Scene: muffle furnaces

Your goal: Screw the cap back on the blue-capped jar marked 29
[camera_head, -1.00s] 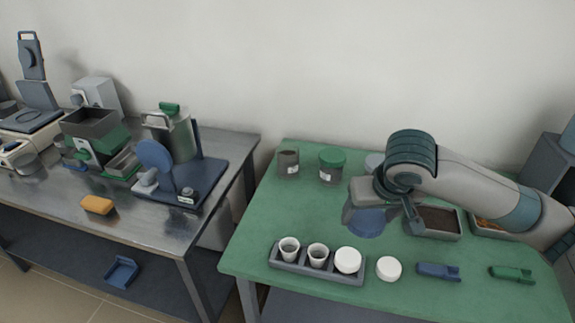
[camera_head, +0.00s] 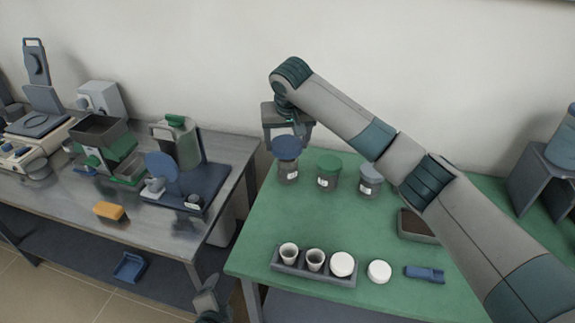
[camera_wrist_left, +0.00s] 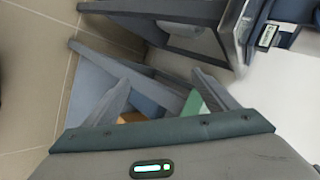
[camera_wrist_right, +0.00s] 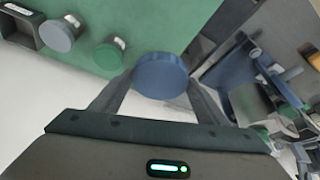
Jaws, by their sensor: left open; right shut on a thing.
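The blue cap (camera_head: 286,147) is held level in my right gripper (camera_head: 287,134), between its two fingers in the right wrist view (camera_wrist_right: 161,76). The clear jar (camera_head: 288,173) with dark contents and a white label stands upright at the back left of the green table, directly beneath the cap in the head view. The label's number is too small to read, and the cap hides the jar's mouth. I cannot tell whether cap and rim touch. My left gripper (camera_head: 207,287) is open and empty, low beside the green table's left side; its spread fingers show in the left wrist view (camera_wrist_left: 160,82).
A green-capped jar (camera_head: 327,172) and a grey-blue-capped jar (camera_head: 369,180) stand to the right. A rack (camera_head: 312,268) with white cups and a white lid (camera_head: 379,271) are near the front. My right arm crosses above the green table (camera_head: 260,235). A metal bench (camera_head: 150,228) stands left.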

